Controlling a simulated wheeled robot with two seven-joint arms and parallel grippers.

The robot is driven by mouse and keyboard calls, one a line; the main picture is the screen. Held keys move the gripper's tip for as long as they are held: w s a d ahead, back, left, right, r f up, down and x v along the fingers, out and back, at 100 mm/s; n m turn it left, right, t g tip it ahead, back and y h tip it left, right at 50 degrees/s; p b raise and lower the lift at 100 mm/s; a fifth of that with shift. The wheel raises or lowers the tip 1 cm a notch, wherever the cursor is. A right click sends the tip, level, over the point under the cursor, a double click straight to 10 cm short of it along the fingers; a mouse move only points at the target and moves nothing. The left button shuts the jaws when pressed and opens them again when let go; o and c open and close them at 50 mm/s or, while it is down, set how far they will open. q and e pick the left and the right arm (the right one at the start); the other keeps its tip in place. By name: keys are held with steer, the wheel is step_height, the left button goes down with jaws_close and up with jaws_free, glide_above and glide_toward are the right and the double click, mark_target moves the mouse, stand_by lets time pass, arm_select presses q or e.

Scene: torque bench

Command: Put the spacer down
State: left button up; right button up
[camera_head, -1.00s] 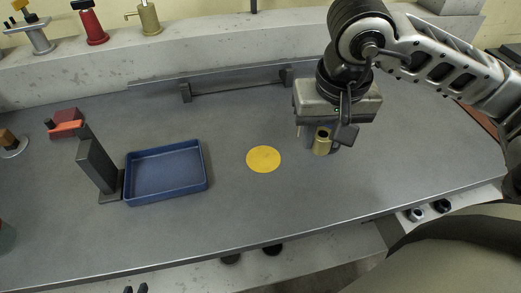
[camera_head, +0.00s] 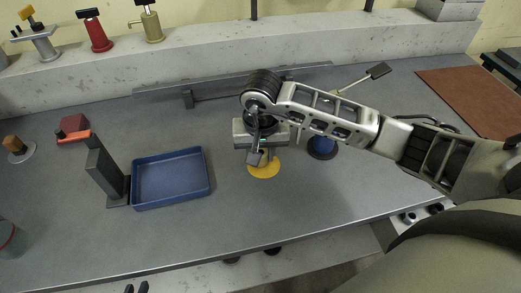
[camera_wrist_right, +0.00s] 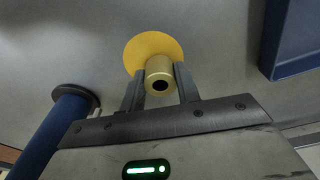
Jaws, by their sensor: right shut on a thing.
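The spacer (camera_wrist_right: 159,72) is a short gold cylinder with a dark hole, seen in the right wrist view between the fingers of my right gripper (camera_wrist_right: 158,84). That gripper is shut on it. The spacer lies in front of a round yellow disc (camera_wrist_right: 148,46) in that view; I cannot tell whether it touches. In the head view my right gripper (camera_head: 258,158) is over the rear part of the yellow disc (camera_head: 264,171), and the spacer is hidden. My left gripper (camera_head: 136,288) shows only two dark fingertips, apart, at the bottom edge.
A blue tray (camera_head: 171,204) stands left of the disc, beside a dark upright post (camera_head: 103,172). A blue round post (camera_head: 322,144) with a dark base stands close right, partly behind my arm. A low rail (camera_head: 235,92) runs behind. The bench in front is clear.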

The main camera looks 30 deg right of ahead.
steer(key=shift+f, duration=0.25)
steer(key=shift+f, duration=0.2)
steer(key=o, duration=1.1)
steer(key=shift+c, duration=0.2)
steer(key=shift+r, duration=0.15)
step_height(320, 180, up, 12)
steer(key=s+b, duration=0.1)
steer(key=shift+s+a, duration=0.15)
steer(key=shift+a, duration=0.15)
